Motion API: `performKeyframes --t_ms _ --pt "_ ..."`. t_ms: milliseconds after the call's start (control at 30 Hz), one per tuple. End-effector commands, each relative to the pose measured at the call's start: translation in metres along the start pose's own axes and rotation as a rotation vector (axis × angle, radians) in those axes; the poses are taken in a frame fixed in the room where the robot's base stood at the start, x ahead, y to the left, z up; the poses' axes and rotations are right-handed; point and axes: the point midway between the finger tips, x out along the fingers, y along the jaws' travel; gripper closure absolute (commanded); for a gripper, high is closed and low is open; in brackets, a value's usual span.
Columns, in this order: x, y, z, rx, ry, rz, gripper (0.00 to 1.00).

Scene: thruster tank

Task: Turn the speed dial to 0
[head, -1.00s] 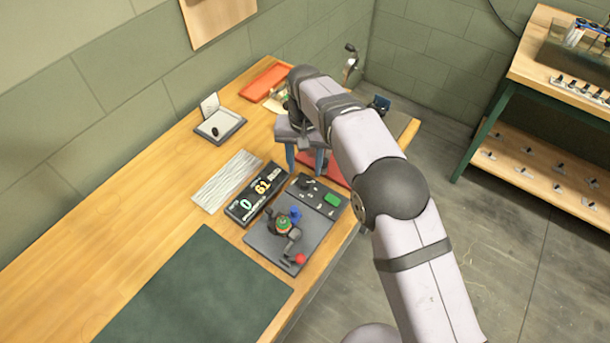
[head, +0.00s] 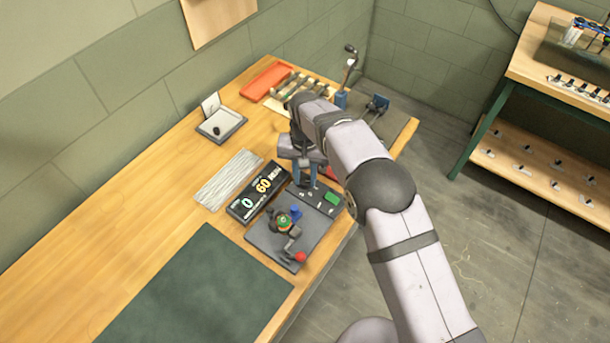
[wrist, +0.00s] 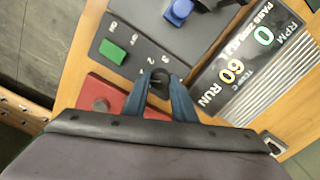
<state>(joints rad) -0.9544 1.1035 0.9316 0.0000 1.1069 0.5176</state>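The speed dial (wrist: 159,80) is a small dark round knob on a grey panel (wrist: 105,65), with numbers printed beside it. My gripper (wrist: 160,76) points down at it, with one blue finger on each side; it also shows in the head view (head: 305,182). The fingers are apart with the knob between them. I cannot tell whether they touch it. The fingers partly hide the knob and its pointer, so its setting is not readable. The black display (wrist: 245,55) reads 0 RPM, 60 and RUN; it also shows in the head view (head: 259,192).
A green button (wrist: 112,52) and a blue knob (wrist: 178,11) are near the dial. A red block (wrist: 105,98) lies close to my fingers. A plate with a red ball knob (head: 300,257) stands in front. The green mat (head: 195,290) is clear.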

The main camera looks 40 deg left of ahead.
Motion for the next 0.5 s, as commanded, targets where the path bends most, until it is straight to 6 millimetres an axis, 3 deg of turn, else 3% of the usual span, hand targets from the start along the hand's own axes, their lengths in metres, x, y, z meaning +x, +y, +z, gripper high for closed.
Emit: performKeyframes --t_ms 500 --pt "0.0000 -0.0003 -0.0008 -0.096 0.001 -0.001 0.98"
